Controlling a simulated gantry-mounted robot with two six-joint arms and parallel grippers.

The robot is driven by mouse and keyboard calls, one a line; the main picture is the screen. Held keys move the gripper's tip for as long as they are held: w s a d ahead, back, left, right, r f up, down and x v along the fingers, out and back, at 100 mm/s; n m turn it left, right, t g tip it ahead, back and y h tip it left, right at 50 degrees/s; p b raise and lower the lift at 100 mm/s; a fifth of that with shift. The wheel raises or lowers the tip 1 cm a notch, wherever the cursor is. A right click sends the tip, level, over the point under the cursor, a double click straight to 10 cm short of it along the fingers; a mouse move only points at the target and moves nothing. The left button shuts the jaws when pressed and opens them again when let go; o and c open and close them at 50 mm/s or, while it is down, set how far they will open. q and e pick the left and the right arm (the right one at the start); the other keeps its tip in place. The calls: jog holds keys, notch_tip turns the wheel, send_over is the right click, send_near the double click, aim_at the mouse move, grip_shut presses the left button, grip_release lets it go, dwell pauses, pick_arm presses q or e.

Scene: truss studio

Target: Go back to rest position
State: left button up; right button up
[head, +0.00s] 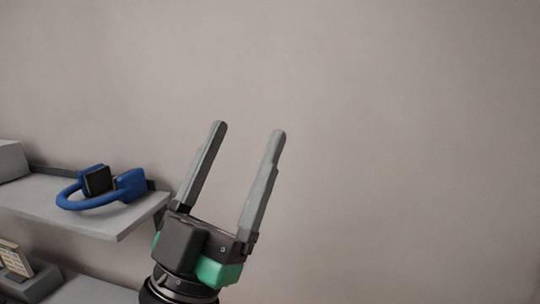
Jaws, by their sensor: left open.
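My left gripper (248,128) is in the lower middle of the head view, with its two grey fingers pointing up and spread apart. Nothing is between the fingers. It is to the right of the end of a wall shelf, and its wrist is cut off by the bottom edge of the picture. My right gripper is not in the picture.
A grey shelf (117,221) at the left holds blue headphones (92,203) and a grey box (13,160) at the picture's edge. A lower shelf (92,292) holds a beige object with keys (14,258). The plain wall (420,150) to the right is bare.

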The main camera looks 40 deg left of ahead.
pick_arm(q)
jog(key=d+h, duration=0.1)
jog(key=h, duration=0.1)
jog(key=d+m+h, duration=0.1)
jog(key=d+h, duration=0.1)
jog(key=h, duration=0.1)
jog(key=d+r+m+h, duration=0.1)
jog(key=d+h, duration=0.1)
jog(key=shift+s, duration=0.4)
jog(key=shift+r, duration=0.1)
notch_tip(320, 180, up, 36)
jog(key=p, duration=3.6)
